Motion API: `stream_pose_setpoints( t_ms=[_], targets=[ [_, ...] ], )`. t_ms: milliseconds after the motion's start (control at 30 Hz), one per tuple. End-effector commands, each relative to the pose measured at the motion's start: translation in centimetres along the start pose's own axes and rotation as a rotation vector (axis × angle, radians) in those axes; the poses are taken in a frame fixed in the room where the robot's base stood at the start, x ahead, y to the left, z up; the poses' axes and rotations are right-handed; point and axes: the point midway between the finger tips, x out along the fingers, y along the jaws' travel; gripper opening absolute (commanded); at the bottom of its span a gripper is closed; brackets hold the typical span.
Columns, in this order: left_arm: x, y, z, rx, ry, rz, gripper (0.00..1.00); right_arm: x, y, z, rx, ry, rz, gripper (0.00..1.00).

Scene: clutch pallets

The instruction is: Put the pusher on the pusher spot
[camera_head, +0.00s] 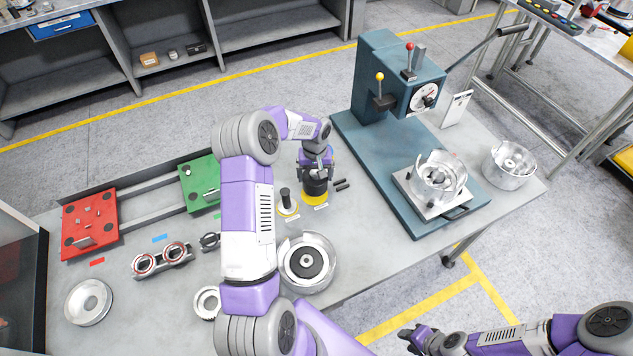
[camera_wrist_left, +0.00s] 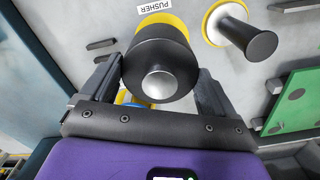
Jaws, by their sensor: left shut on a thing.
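The pusher is a black cylinder (camera_head: 316,184) with a silver knob (camera_wrist_left: 159,82) on its end. My left gripper (camera_head: 317,174) is shut on it, and in the left wrist view the two fingers (camera_wrist_left: 155,88) stand on either side of it. The pusher is over the yellow round spot (camera_head: 314,199), beside a label reading PUSHER (camera_wrist_left: 155,6). The yellow rim shows around its base; whether it touches the spot is hard to tell. My right gripper (camera_head: 408,340) is at the bottom edge, away from the table, and its finger opening is unclear.
A second yellow disc with a black-topped post (camera_head: 286,198) stands just left of the pusher. Two small dark bars (camera_head: 341,185) lie to the right. A teal press (camera_head: 390,85) stands further right. A round metal housing (camera_head: 307,265) sits in front, near my left arm.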

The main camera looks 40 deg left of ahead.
Motion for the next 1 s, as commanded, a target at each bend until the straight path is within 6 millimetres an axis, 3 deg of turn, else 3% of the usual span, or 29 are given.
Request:
stream_pose_setpoints(
  t_ms=[400, 767, 800, 867, 1000],
  targets=[
    [4.2, 0.0, 0.0, -0.001, 0.001, 0.001, 0.52, -0.2, -0.1, 0.0, 0.0, 0.001, 0.0, 0.38],
    [4.7, 0.0, -0.1, -0.001, 0.003, 0.001, 0.52, 0.2, 0.1, 0.0, 0.0, 0.001, 0.0, 0.38],
    [4.8, 0.0, 0.0, -0.001, 0.001, 0.0, 0.9, 0.2, 0.1, 0.0, 0.0, 0.001, 0.0, 0.38],
    [4.7, 0.0, 0.0, -0.001, 0.001, 0.0, 1.0, 0.1, 0.0, 0.0, 0.0, 0.0, 0.0, 0.38],
    [4.7, 0.0, 0.0, -0.001, 0.001, 0.0, 1.0, 0.1, 0.0, 0.0, 0.0, 0.001, 0.0, 0.38]
  ],
)
